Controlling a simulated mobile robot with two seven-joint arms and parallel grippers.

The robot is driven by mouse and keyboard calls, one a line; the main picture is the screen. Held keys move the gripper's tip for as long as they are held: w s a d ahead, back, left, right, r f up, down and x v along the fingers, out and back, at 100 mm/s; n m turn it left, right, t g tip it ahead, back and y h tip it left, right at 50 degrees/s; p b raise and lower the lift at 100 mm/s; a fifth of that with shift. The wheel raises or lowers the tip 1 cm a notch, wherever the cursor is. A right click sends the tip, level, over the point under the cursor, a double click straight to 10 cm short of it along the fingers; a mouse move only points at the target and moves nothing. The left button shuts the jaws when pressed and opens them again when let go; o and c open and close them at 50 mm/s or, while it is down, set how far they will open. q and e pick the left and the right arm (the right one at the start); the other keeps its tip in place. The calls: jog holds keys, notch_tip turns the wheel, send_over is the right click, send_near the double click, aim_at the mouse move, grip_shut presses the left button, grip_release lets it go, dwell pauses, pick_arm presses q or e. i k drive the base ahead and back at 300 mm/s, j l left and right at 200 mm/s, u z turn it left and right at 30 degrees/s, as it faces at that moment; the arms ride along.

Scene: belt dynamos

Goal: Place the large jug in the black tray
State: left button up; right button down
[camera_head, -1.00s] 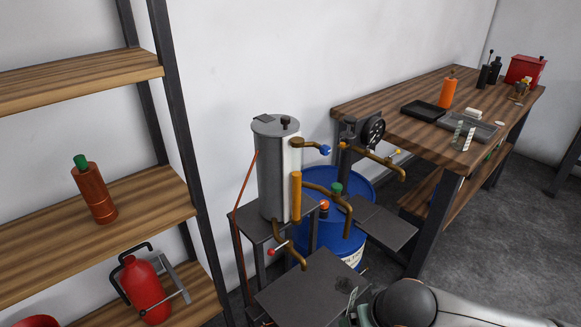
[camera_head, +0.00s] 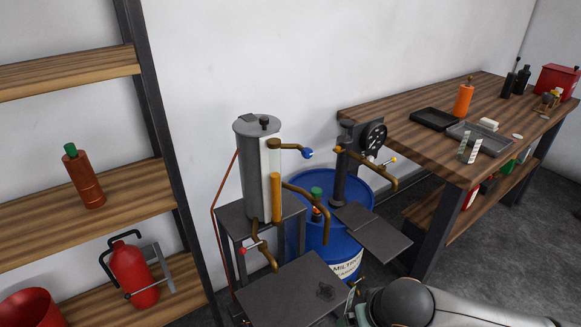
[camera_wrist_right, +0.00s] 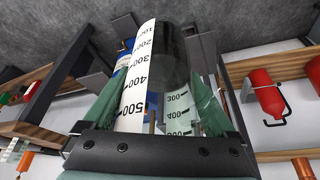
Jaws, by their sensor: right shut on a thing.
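The large jug (camera_wrist_right: 165,65) is clear, with white graduated scales, and lies between the green fingers of my right gripper (camera_wrist_right: 160,85) in the wrist view. The gripper is shut on it. In the head view my right gripper (camera_head: 354,312) is at the bottom edge, in front of the metal stand, with little of the jug showing. The black tray (camera_head: 434,119) lies on the wooden bench at the right, far from the gripper, and looks empty. My left gripper is not in view.
The bench (camera_head: 395,125) also holds an orange bottle (camera_head: 464,101), a grey tray (camera_head: 490,144) and a smaller clear measuring vessel (camera_head: 470,148). A tank (camera_head: 257,170) with brass taps and a blue barrel (camera_head: 340,245) stand left of the bench. Shelves (camera_head: 100,210) stand at the left.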

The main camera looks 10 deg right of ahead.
aim_at(434, 121)
jog(key=l+u, duration=0.25)
jog(key=l, duration=0.5)
jog(key=l+u, duration=0.2)
jog(key=l, duration=0.4)
jog(key=l+u, duration=0.15)
jog(key=l, duration=0.45)
jog(key=l+u, duration=0.2)
jog(key=l, duration=0.4)
jog(key=l+u, duration=0.2)
jog(key=l, duration=0.4)
jog(key=k+l+u, duration=0.2)
jog(key=l, duration=0.4)
jog(key=k+l, duration=0.1)
jog(key=l, duration=0.25)
jog(key=k+l+u, duration=0.1)
jog(key=l, duration=0.25)
jog(key=k+l, duration=0.15)
jog(key=l, duration=0.2)
jog(key=k+l+u, duration=0.1)
jog(key=l, duration=0.2)
